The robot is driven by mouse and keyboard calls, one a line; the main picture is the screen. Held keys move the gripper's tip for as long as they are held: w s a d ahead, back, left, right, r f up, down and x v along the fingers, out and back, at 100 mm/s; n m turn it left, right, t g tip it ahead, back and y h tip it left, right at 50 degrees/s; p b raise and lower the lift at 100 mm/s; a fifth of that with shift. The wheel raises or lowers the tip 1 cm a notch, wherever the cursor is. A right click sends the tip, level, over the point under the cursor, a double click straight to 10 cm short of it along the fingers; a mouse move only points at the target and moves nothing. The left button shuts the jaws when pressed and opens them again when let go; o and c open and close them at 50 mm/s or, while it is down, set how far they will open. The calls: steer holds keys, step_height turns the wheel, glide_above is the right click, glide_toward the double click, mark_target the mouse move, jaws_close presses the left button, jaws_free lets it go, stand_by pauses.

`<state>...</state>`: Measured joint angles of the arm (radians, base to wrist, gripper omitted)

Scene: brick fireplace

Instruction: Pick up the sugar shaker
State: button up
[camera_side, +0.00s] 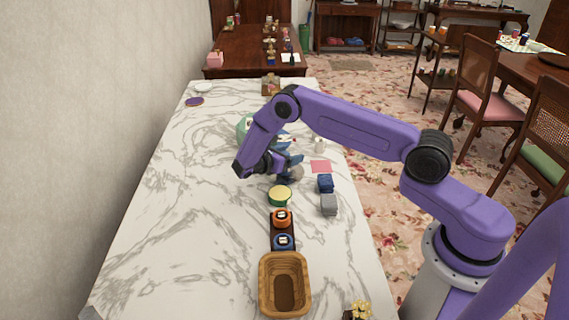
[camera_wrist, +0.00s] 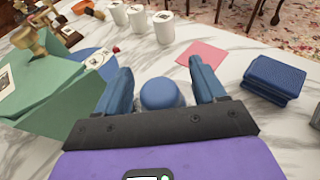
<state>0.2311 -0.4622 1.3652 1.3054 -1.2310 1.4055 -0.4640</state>
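A round-topped blue object (camera_wrist: 160,93), which may be the sugar shaker, stands between my gripper's fingers in the wrist view. Its lower part is hidden. In the side view a greyish rounded shape (camera_side: 297,173) shows beside the fingers and may be the same thing. My gripper (camera_wrist: 160,68) has its two blue fingers apart, one on each side of the blue top, with visible gaps. My gripper (camera_side: 288,165) is low over the marble counter in the side view.
A green box (camera_wrist: 50,100) is close left of the fingers. A folded blue stack (camera_wrist: 273,78) is at right, with pink paper (camera_wrist: 203,52) behind. White cylinders (camera_wrist: 163,28) stand farther back. A yellow-topped green tin (camera_side: 280,196) and wicker basket (camera_side: 264,290) are nearer the side camera.

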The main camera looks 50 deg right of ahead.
steer(key=c, duration=0.8)
steer(key=shift+r, duration=0.15)
